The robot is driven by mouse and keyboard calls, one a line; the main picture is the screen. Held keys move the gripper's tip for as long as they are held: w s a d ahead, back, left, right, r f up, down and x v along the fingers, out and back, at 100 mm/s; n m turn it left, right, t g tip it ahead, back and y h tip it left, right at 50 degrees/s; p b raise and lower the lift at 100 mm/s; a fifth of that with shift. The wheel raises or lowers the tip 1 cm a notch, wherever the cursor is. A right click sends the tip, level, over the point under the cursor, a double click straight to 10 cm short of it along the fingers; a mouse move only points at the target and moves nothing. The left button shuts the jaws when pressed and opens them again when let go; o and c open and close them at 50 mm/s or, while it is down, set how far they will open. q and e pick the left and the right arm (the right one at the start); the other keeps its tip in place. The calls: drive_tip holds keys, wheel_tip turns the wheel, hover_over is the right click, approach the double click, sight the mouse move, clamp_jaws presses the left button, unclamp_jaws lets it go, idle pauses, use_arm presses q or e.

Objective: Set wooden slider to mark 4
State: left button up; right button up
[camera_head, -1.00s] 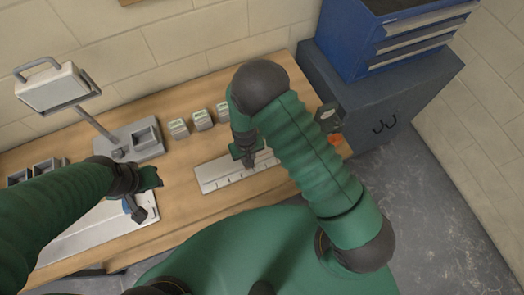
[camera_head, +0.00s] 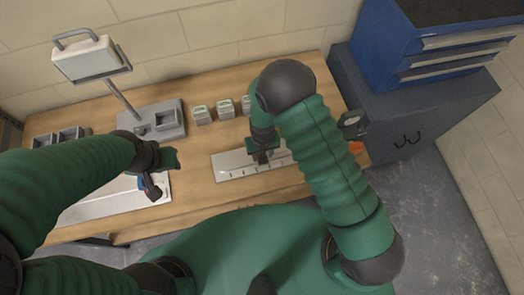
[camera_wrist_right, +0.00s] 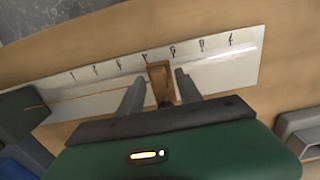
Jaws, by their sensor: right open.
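The wooden slider (camera_wrist_right: 160,82) sits on a long white board (camera_wrist_right: 215,72) with a row of several marks along one edge. The slider stands between two marks near the middle of the row. The numerals are too small to read surely. My right gripper (camera_wrist_right: 159,77) is open, with one finger on each side of the slider and a visible gap at both. In the head view my right gripper (camera_head: 262,158) reaches down over the board (camera_head: 228,167) and hides the slider. My left gripper (camera_head: 152,186) is over a white panel at the left; its jaw opening is unclear.
Several small labelled blocks (camera_head: 226,109) stand behind the board. A grey stand with a lamp-like head (camera_head: 86,60) and a grey base (camera_head: 168,120) is at the back left. A blue drawer unit (camera_head: 405,45) stands on the dark cabinet at the right. Bare wood lies between the panel and the board.

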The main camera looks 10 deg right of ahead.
drive_tip(key=shift+w+r, duration=0.1)
drive_tip(key=shift+r, duration=0.3)
wheel_tip(320, 180, up, 16)
drive_tip(key=b, duration=0.3)
drive_tip(key=shift+f, duration=0.1)
drive_tip(key=s+d+f+t+b, duration=0.2)
drive_tip(key=s+d+f+b, duration=0.5)
drive_tip(key=d+b, duration=0.4)
drive_tip(key=shift+s+d+f+m+t, duration=0.25)
drive_tip(key=shift+s+d+m, duration=0.2)
drive_tip(key=shift+s, duration=0.3)
drive_tip(key=shift+s+d+r, duration=0.1)
drive_tip(key=shift+d, duration=0.1)
drive_tip(key=shift+d, duration=0.2)
